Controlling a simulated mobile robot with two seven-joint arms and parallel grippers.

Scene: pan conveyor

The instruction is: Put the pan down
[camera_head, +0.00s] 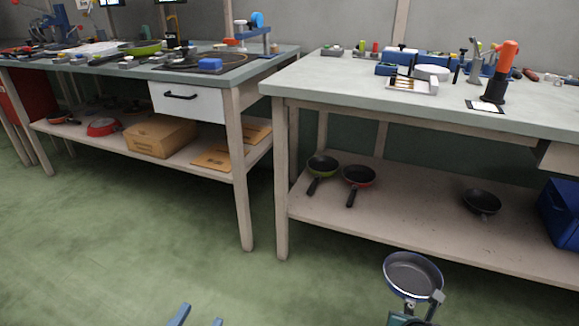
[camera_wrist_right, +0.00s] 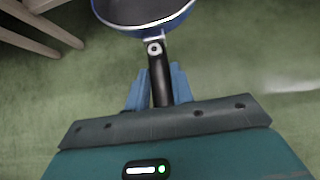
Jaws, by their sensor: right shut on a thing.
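A blue pan with a dark inside (camera_head: 411,274) is held out over the floor at the lower right of the head view, in front of the right table. In the right wrist view the pan (camera_wrist_right: 143,12) is cut off at the top edge and its black handle (camera_wrist_right: 158,75) runs down between the fingers. My right gripper (camera_wrist_right: 158,88) is shut on the handle. My left gripper (camera_head: 198,318) shows only its two blue fingertips at the bottom edge, spread apart with nothing between them.
The right table's lower shelf (camera_head: 400,223) holds a green pan (camera_head: 322,166), a red pan (camera_head: 358,177), a dark pan (camera_head: 482,203) and a blue crate (camera_head: 561,212). There is bare shelf between the red and dark pans. The left table (camera_head: 255,65) carries a green pan and clutter on top.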

